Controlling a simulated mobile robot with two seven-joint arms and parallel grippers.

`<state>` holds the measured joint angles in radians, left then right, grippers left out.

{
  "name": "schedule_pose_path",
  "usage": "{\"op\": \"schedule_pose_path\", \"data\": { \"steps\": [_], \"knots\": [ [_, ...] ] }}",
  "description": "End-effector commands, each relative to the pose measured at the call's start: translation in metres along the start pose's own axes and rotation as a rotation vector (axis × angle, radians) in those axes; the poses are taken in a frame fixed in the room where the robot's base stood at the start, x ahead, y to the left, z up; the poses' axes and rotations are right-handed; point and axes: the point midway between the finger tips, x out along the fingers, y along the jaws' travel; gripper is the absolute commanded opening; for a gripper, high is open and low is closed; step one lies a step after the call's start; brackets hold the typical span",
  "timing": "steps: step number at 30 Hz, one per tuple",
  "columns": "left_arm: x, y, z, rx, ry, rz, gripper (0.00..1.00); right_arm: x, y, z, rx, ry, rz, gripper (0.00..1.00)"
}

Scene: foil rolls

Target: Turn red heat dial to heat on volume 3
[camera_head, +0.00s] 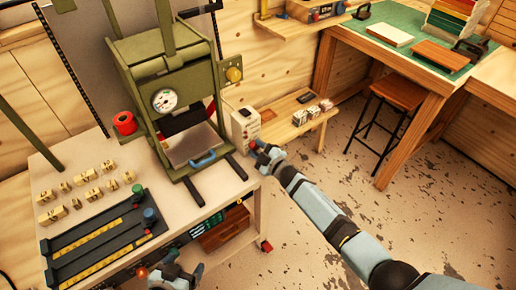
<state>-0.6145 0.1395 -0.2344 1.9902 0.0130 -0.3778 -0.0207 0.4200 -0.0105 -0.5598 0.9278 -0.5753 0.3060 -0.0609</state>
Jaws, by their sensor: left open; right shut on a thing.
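A small pale control box (243,124) stands beside the green press, at the right edge of the workbench. A bit of red, apparently the red heat dial (253,144), shows low on the box's right side. My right gripper (258,148) is at this spot and shut on it, covering most of it. The dial's setting and any volume numbers are too small or hidden to read. My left gripper (175,272) is open at the bottom of the view, in front of the bench's front edge, away from the box.
The green press (170,65) has a round gauge (164,100) and a blue handle (203,160). A low wooden bench (295,118) stands behind my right arm.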

Motion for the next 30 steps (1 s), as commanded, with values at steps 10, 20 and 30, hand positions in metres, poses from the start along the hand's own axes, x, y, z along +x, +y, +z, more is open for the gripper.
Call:
{"op": "schedule_pose_path", "data": {
  "steps": [10, 20, 30],
  "knots": [
    [0.0, 0.0, -0.002, 0.0, 0.003, 0.0, 0.81, 0.0, 0.0, 0.0, 0.0, 0.001, -0.001, 0.39],
    [-0.001, 0.0, -0.003, 0.0, 0.006, 0.001, 0.81, 0.0, 0.0, 0.0, -0.001, 0.0, 0.0, 0.6],
    [-0.003, 0.001, -0.007, 0.0, 0.005, 0.001, 0.81, -0.043, 0.0, 0.001, -0.004, -0.001, -0.002, 0.6]
  ]
}}
